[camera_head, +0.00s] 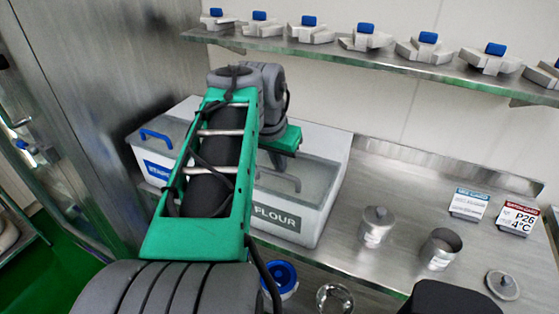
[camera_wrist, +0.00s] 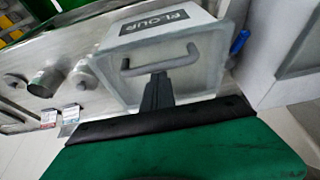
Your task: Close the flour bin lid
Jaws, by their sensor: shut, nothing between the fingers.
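The white flour bin (camera_head: 322,217), with a dark FLOUR label, stands on the steel counter behind my arm. Its translucent lid (camera_head: 315,178) lies over the bin's top; I cannot tell whether it is fully seated. In the wrist view the lid (camera_wrist: 204,70) fills the middle, with its grey bar handle (camera_wrist: 188,60) across it. My gripper (camera_wrist: 158,76) is shut and empty, its dark fingers pointing at the lid just by the handle. Contact cannot be told. In the head view the fingers are mostly hidden by my arm and green gripper body.
A neighbouring bin with a blue handle (camera_head: 156,137) stands on the left. Metal canisters (camera_head: 376,227) and two label cards (camera_head: 469,204) are on the counter to the right. A steel shelf (camera_head: 380,62) with blue-topped parts runs above. The counter beyond the bin is partly clear.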

